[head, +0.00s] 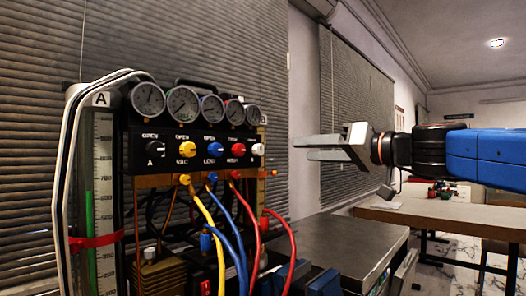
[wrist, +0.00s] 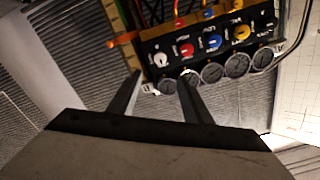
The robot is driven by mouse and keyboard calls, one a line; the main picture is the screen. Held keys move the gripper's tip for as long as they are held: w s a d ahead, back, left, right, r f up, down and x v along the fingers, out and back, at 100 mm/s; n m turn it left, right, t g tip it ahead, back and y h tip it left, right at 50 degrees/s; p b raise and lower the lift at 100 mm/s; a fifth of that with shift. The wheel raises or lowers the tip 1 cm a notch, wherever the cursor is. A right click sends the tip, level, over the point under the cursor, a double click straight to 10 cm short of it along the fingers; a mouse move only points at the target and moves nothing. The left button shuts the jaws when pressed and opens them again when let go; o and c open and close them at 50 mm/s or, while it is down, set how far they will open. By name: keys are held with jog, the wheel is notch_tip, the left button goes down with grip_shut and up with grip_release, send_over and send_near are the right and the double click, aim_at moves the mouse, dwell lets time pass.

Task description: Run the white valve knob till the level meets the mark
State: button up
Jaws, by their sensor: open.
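The white valve knob (head: 258,149) is at the right end of the black panel's knob row; it also shows in the wrist view (wrist: 161,59). My gripper (head: 300,148) is open and empty, to the right of the knob and apart from it. In the wrist view, its fingertips (wrist: 161,78) are spread below the knob in the picture. Tube A (head: 103,190) at the left has a scale, a green column (head: 89,235) and a red band (head: 95,242); the green top is above the band. An orange pointer (head: 268,174) sits at the right scale, whose level I cannot make out.
Several round gauges (head: 184,103) line the panel top. Black, yellow, blue and red knobs (head: 237,149) sit left of the white one. Coloured hoses (head: 243,235) hang below. A dark bench (head: 345,245) lies below my arm. Free room surrounds my gripper at the right.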

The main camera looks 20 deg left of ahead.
aim_at(261, 150)
jog(key=x, duration=1.5)
jog(key=shift+a, duration=0.2)
jog(key=c, duration=1.1)
